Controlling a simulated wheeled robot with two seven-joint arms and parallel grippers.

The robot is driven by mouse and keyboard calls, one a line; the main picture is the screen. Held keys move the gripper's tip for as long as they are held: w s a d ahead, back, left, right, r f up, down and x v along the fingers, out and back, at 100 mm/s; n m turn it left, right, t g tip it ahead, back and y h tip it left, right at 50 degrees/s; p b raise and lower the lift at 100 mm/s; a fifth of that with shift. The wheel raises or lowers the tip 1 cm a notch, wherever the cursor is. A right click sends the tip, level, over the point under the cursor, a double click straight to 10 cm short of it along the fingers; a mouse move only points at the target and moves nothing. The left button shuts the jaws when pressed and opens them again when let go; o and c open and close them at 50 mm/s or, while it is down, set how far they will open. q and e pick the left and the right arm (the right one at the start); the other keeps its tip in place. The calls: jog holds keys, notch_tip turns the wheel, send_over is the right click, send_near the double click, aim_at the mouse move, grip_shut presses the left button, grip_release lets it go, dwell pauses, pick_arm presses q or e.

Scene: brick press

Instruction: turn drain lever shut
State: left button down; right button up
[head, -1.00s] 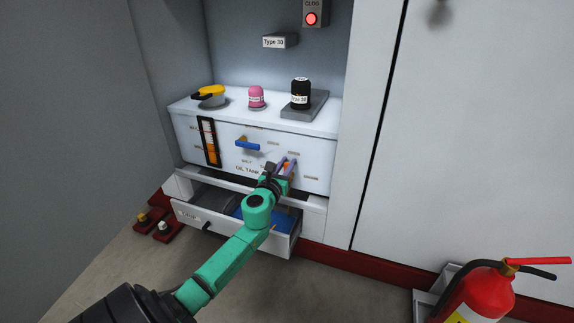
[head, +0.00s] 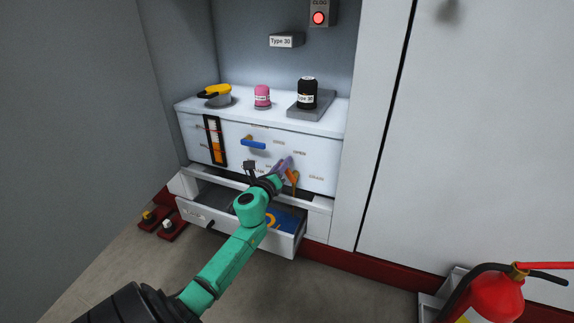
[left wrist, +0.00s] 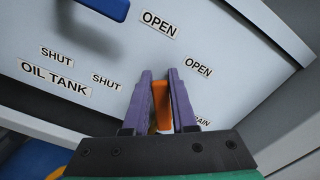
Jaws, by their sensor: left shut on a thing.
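The orange drain lever (left wrist: 160,96) stands between the purple fingers of my left gripper (left wrist: 160,82) in the left wrist view. The gripper is shut on it. The lever points between a SHUT label (left wrist: 106,81) on its left and an OPEN label (left wrist: 198,66) on its right. In the head view my left gripper (head: 283,168) is at the front of the white oil tank (head: 235,162), and part of the orange lever shows beside the fingers. The lever's pivot is mostly hidden. My right gripper is in neither view.
A blue lever (head: 254,143) sits up and left on the tank front. An open drawer (head: 270,240) lies below my gripper. A pink-topped cap (head: 262,94), a black filter (head: 307,92) and a yellow-handled item (head: 214,93) stand on top. A fire extinguisher (head: 490,298) is at lower right.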

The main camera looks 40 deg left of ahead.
pick_arm(q)
jog(key=shift+s+a+f+n, duration=0.15)
jog(key=shift+a+f+n, duration=0.25)
jog(key=shift+f+n, duration=1.05)
jog(key=shift+s+a+f+n, duration=0.15)
jog(key=shift+a+f+n, duration=0.25)
jog(key=shift+n, duration=2)
jog(key=shift+s+a+f+n, duration=0.15)
jog(key=shift+a+f+n, duration=0.5)
jog(key=shift+n, duration=1.3)
jog(key=shift+d+f, duration=0.15)
jog(key=shift+d, duration=0.05)
jog(key=c, duration=0.7)
grip_release()
